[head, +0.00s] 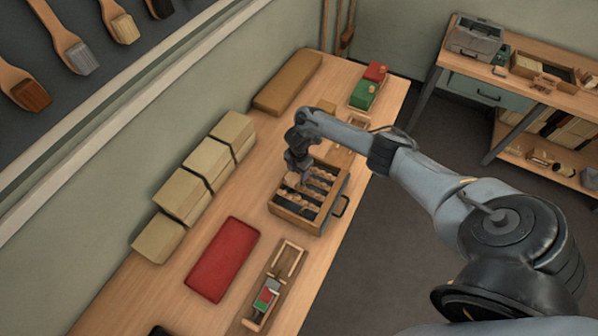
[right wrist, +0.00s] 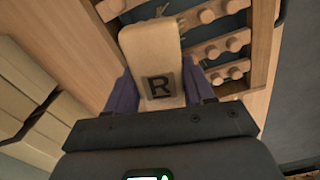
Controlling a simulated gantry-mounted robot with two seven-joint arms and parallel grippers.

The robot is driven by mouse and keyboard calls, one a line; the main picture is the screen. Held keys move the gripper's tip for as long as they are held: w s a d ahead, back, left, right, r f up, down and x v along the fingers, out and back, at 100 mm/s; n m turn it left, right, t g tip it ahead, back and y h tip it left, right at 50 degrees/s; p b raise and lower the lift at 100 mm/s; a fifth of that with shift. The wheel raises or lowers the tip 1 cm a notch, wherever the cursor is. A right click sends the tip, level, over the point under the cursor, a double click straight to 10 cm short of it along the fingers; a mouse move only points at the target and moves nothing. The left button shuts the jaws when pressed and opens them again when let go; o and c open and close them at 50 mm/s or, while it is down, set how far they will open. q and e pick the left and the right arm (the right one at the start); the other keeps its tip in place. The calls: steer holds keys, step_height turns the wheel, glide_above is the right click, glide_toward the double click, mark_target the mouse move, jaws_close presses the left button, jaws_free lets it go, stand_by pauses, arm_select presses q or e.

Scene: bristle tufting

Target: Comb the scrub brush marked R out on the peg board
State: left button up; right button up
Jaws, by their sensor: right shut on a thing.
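My right gripper (head: 292,182) is over the left part of the peg board. In the right wrist view its fingers are shut on a pale wooden block marked R (right wrist: 158,60), the scrub brush. The brush's far end reaches over the edge of the peg board (right wrist: 262,60). My left gripper is not in view.
A red mat (head: 222,260) and a wooden tray (head: 290,262) with a red and green piece lie nearer on the bench. Tan bundles (head: 182,194) line the wall side. Red and green boxes (head: 364,94) stand at the far end. A shelf unit (head: 480,65) stands across the floor.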

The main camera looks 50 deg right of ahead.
steer(key=shift+r+p, duration=2.2)
steer(key=shift+r, duration=0.4)
steer(key=shift+m, duration=0.3)
